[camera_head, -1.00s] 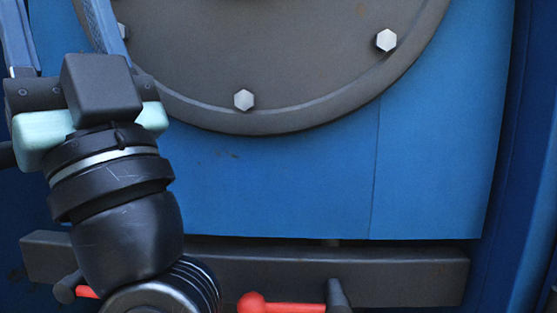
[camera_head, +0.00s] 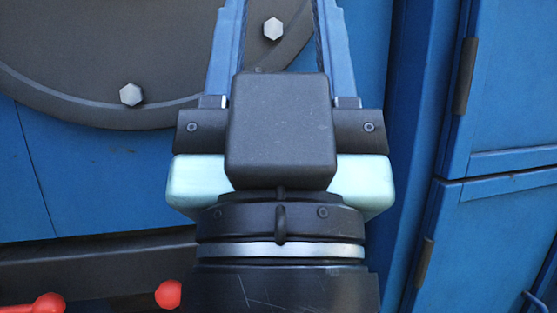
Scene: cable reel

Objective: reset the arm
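My gripper (camera_head: 280,30) is at the top middle of the head view, pointing up and away. Its two blue fingers stand apart, with a clear gap between them. Nothing shows held in the visible part of the gap. The big dark grey disc with pale hex bolts (camera_head: 95,108) is behind the gripper, at the upper left. I cannot tell how far the fingers are from the disc.
Blue panels (camera_head: 90,185) lie around the disc. A dark bar (camera_head: 110,267) runs below, with red-knobbed handles (camera_head: 168,294) at the bottom left. Blue cabinet doors with dark hinges (camera_head: 500,210) stand at the right.

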